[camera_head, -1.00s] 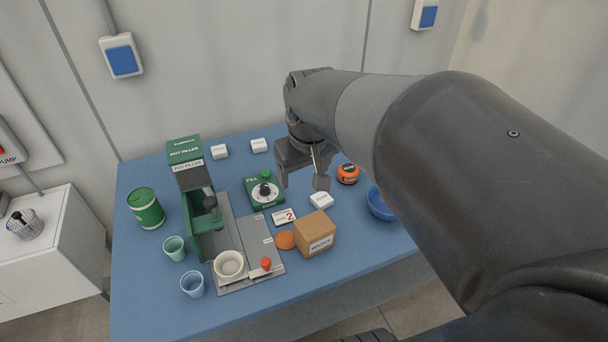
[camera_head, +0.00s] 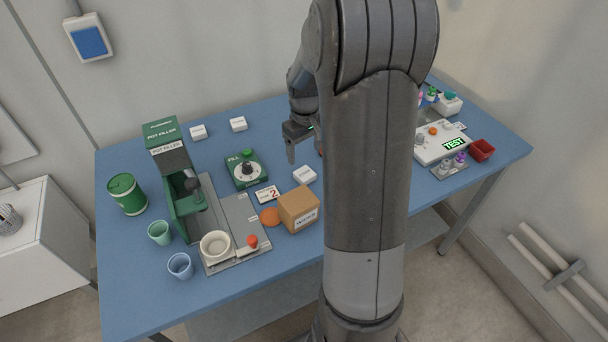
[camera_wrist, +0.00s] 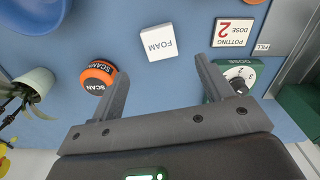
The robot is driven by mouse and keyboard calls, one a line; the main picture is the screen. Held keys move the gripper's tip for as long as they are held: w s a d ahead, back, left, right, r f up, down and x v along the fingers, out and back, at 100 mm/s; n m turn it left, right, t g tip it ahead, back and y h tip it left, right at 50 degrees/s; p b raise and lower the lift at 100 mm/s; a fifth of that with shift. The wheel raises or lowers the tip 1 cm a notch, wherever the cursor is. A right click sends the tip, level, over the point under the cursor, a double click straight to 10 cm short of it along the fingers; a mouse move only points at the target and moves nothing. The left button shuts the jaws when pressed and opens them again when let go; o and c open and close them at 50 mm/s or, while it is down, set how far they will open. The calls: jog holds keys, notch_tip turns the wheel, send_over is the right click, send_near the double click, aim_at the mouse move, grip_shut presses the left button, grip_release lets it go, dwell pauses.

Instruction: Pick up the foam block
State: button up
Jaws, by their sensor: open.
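The foam block (camera_wrist: 158,42) is a small white block with FOAM printed on top, lying on the blue table. In the head view it is the white block (camera_head: 304,175) just behind the cardboard box. My gripper (camera_wrist: 163,72) is open and empty, pointing at the table. In the wrist view the foam block lies just beyond the fingertips, between their lines and apart from both. In the head view my gripper (camera_head: 302,148) hangs above the table behind the block, partly hidden by my arm.
An orange SCAN device (camera_wrist: 98,77) is left of the block in the wrist view; the green dose dial (camera_wrist: 236,78) and a Potting Dose 2 card (camera_wrist: 232,32) are to its right. The cardboard box (camera_head: 298,209) stands close by. Two similar white blocks (camera_head: 198,132) (camera_head: 238,124) lie further back.

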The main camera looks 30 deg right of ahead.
aim_at(305, 173)
notch_tip(305, 173, down, 9)
jog(key=shift+r, duration=0.2)
dwell(0.3)
jog(key=shift+c, duration=0.4)
jog(key=c, duration=1)
jog(key=shift+r, duration=0.1)
